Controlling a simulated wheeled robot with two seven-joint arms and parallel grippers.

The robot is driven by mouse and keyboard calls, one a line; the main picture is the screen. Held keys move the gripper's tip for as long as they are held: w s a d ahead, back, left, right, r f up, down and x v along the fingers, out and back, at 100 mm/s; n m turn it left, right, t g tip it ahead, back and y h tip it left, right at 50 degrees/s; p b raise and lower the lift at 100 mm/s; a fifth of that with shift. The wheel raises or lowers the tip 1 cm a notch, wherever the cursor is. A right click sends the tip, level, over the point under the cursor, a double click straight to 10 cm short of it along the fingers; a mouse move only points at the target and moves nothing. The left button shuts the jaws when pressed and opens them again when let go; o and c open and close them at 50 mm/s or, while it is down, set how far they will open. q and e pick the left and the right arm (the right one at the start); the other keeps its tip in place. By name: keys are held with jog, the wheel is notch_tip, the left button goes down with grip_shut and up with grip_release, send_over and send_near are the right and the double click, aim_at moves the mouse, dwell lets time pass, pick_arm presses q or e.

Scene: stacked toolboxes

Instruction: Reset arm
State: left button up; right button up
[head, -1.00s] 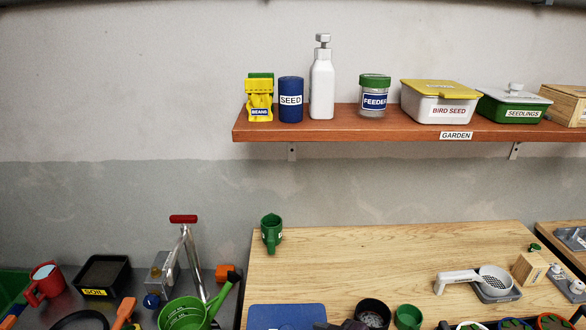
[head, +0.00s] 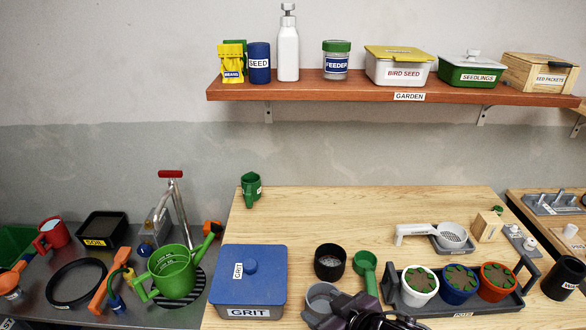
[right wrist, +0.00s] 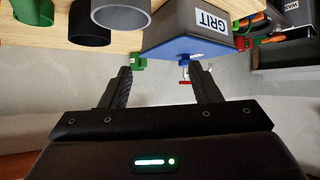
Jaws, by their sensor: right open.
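My right gripper (head: 355,312) shows at the bottom centre of the head view, over the front of the wooden table. In the right wrist view its two dark fingers (right wrist: 164,88) stand wide apart with nothing between them. The blue GRIT box (head: 249,284) is to its left in the head view; it also shows beyond the fingers in the right wrist view (right wrist: 185,32). A grey cup (head: 322,298) is right beside the gripper, partly covered by it. My left gripper is not in view.
A tray (head: 460,306) with several colored pots stands right of my gripper. A black pot (head: 329,262) and green scoop (head: 365,265) are behind it. A green watering can (head: 172,272) stands on the left counter. The shelf (head: 340,88) runs along the wall. The table's middle is clear.

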jog(key=s+d+f+m+g+h, duration=0.3)
jog(key=s+d, duration=0.3)
jog(key=d, duration=0.1)
jog(key=s+d+f+m+g+h, duration=0.2)
jog(key=s+d+f+g+h, duration=0.1)
jog(key=s+d, duration=0.3)
notch_tip(320, 180, down, 31)
jog(key=s+g, duration=0.1)
jog(key=s, duration=0.2)
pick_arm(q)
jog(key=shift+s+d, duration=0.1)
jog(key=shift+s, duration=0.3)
pick_arm(e)
jog(key=s+d+f, duration=0.2)
jog(key=s+f, duration=0.6)
jog(key=s, duration=0.1)
jog(key=s+d+f+g, duration=0.1)
jog(key=s+d+f, duration=0.1)
jog(key=s+f, duration=0.7)
jog(key=shift+s+f, duration=0.25)
jog(key=shift+s, duration=0.3)
